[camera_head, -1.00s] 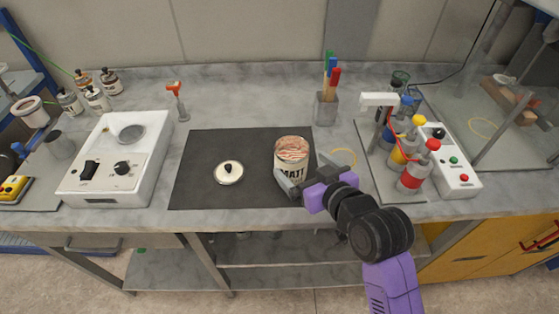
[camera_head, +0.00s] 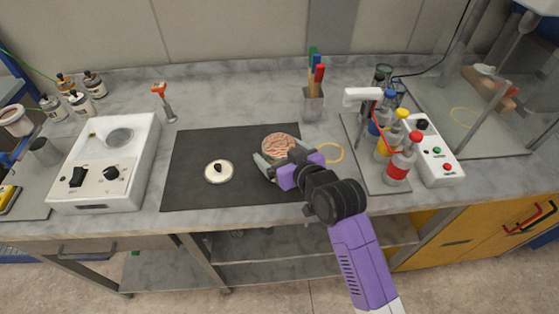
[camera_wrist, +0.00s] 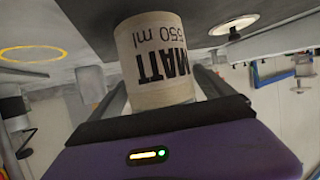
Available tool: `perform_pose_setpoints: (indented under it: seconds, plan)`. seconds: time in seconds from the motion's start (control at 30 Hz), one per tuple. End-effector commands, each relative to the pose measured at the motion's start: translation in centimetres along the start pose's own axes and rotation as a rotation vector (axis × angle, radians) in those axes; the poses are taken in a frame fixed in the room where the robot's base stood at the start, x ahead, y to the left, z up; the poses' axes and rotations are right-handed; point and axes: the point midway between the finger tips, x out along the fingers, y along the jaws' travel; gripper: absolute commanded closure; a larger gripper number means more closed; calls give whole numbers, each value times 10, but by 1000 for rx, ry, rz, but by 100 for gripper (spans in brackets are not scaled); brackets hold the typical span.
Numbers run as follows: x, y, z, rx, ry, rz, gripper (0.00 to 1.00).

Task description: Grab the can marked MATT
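The MATT can (camera_head: 281,147) stands upright on the black mat (camera_head: 190,150), with its pinkish, streaked top showing in the head view. Its lower body is mostly hidden by my gripper there. In the wrist view the can (camera_wrist: 155,60) shows its pale label, reading "MATT" and "550 ml" upside down. My gripper (camera_head: 288,157) is at the can from the front right, with its fingers spread on either side of it. The fingers look open; whether either touches the can I cannot tell.
A round white lid with a dark knob (camera_head: 219,172) lies on the mat left of the can. A pen holder (camera_head: 313,104) stands behind it. Bottles with coloured caps (camera_head: 398,162) stand to the right. A white scale-like device (camera_head: 105,165) is at left.

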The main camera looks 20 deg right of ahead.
Motion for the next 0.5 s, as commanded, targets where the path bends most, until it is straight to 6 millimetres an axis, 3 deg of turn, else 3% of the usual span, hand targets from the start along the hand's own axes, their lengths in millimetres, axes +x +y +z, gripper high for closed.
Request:
perform_pose_setpoints:
  seconds: [0.07, 0.4, 0.5]
  plan:
    - [0, 0, 0, 0, 0, 0, 26]
    - [0, 0, 0, 1, 0, 0, 93]
    - [-1, 0, -2, 0, 4, 0, 95]
